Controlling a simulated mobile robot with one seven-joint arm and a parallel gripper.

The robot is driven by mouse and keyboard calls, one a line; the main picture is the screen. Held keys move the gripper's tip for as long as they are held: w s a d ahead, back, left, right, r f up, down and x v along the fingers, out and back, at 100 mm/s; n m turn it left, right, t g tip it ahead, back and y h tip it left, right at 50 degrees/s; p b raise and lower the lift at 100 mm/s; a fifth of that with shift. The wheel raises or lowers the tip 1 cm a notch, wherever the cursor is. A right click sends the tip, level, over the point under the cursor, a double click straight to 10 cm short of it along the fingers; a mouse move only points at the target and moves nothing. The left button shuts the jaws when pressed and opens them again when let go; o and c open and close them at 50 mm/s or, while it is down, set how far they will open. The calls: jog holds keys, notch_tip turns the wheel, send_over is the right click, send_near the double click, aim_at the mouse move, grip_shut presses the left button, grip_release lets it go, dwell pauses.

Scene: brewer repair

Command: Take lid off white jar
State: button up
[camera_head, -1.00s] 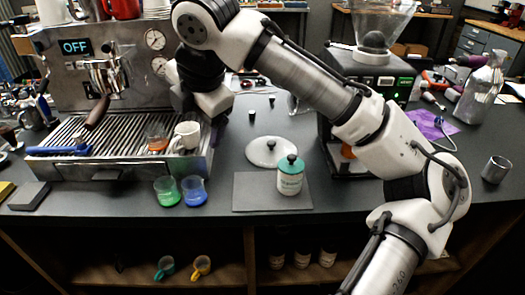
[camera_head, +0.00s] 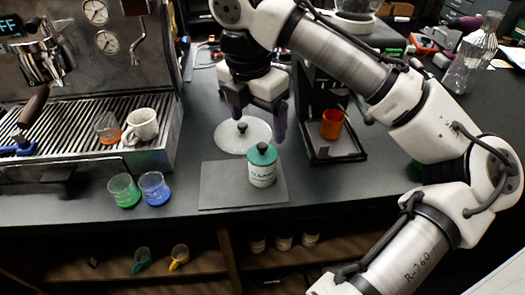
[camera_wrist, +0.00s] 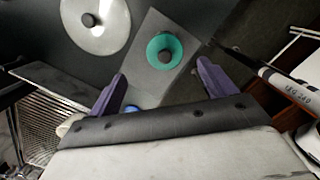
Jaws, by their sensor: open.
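The white jar (camera_head: 262,174) stands upright on a dark grey mat (camera_head: 220,189) on the counter. Its green lid (camera_head: 261,155) with a black knob is on top. The lid also shows from above in the wrist view (camera_wrist: 153,50). My gripper (camera_head: 258,127) is open and empty, fingers pointing down, above and behind the jar in the head view. In the wrist view, my purple fingers (camera_wrist: 160,78) are spread apart, with the lid beyond their tips and apart from them.
A round white lid with a black knob (camera_head: 237,136) lies behind the mat. A grinder stand with an orange cup (camera_head: 332,124) is at right. A green glass (camera_head: 124,190) and a blue glass (camera_head: 154,188) stand left. The espresso machine (camera_head: 90,103) stands at far left.

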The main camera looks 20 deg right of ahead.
aim_at(262, 145)
jog(key=f, duration=0.3)
jog(key=f+p, duration=0.1)
jog(key=f, duration=0.1)
jog(key=shift+s+d+f, duration=0.25)
jog(key=shift+s+d, duration=0.05)
jog(key=shift+d, duration=0.05)
jog(key=shift+w+f, duration=0.1)
jog(key=shift+f, duration=0.4)
jog(key=c, duration=1.1)
